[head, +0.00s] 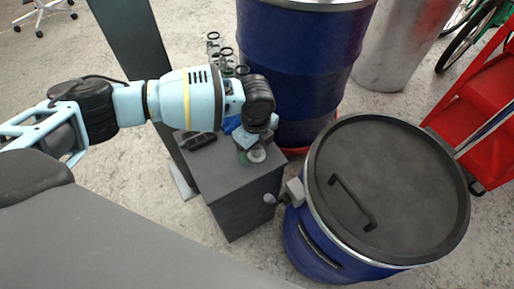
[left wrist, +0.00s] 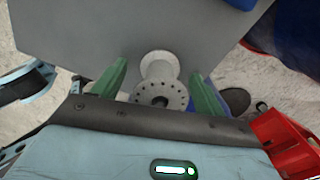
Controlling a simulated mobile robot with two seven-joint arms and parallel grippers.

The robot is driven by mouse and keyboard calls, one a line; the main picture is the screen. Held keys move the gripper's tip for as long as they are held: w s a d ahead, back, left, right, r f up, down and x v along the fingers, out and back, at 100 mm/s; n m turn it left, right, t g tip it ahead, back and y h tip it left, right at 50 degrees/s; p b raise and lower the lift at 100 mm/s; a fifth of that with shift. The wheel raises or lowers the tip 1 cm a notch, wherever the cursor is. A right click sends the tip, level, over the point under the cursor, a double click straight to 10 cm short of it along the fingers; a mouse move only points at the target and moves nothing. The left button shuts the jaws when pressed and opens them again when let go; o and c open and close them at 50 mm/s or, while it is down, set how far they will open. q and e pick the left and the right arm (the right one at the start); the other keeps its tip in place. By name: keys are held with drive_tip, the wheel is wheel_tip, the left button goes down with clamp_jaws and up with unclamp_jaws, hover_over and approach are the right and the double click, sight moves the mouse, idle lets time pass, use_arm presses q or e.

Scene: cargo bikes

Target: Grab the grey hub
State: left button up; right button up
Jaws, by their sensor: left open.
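The grey hub (left wrist: 160,68) shows in the left wrist view, with a round drilled flange nearest me and a narrower body behind it. It is by the top of a grey cabinet (head: 240,205). My left gripper (left wrist: 158,72) is open, with one green finger on each side of the hub; I cannot tell whether either finger touches it. In the head view my left gripper (head: 249,148) points down over the cabinet's front right corner. A pale round part of the hub (head: 257,156) shows just below it; the gripper hides the rest. My right gripper is not in view.
A dark object (head: 195,139) and a small blue item (head: 231,124) lie on the cabinet. A tall blue drum (head: 300,60) stands behind it and a black-lidded blue barrel (head: 400,190) at its right. A red rack (head: 490,110) is at the far right.

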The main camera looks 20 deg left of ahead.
use_arm(q)
drive_tip(key=shift+f, duration=0.2)
drive_tip(key=c, duration=1.1)
drive_tip(key=shift+c, duration=0.2)
drive_tip(key=shift+r, duration=0.15)
drive_tip(key=shift+r+p, duration=0.3)
drive_tip(key=shift+r, duration=0.35)
wheel_tip(320, 180, up, 2)
drive_tip(key=shift+r+p, duration=0.25)
drive_tip(key=shift+p, duration=0.15)
drive_tip(key=s+d+r+p, duration=0.1)
drive_tip(key=s+d+p, duration=0.1)
drive_tip(key=s, duration=1.3)
drive_tip(key=shift+s+d+p, duration=0.25)
drive_tip(key=shift+s+p, duration=0.15)
drive_tip(key=shift+p, duration=0.3)
